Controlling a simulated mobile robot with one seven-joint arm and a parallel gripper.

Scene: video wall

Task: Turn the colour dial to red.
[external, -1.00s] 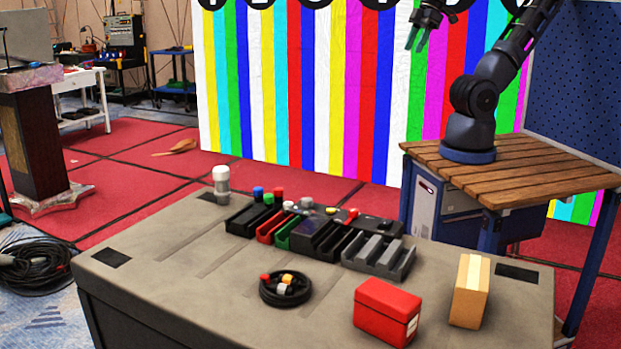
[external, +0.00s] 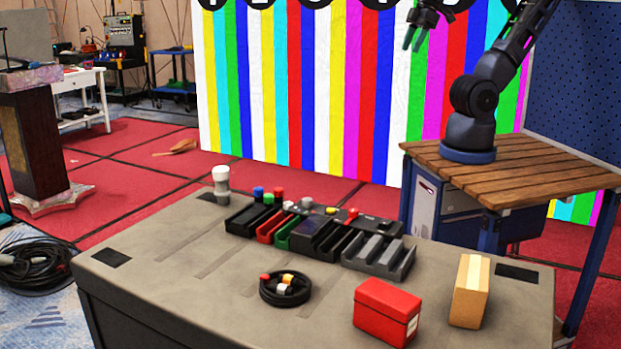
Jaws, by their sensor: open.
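My gripper (external: 414,40) is at the top of the external view, in front of the colour-striped wall. It is open and empty, high above the grey table (external: 190,250) and apart from everything on it. On the table stands a black control console (external: 318,238) with small coloured knobs.
A red box (external: 386,311) and a tan box (external: 468,291) stand at the table's front right. A white-topped cylinder (external: 221,184) stands at the back left. The table's left front is clear.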

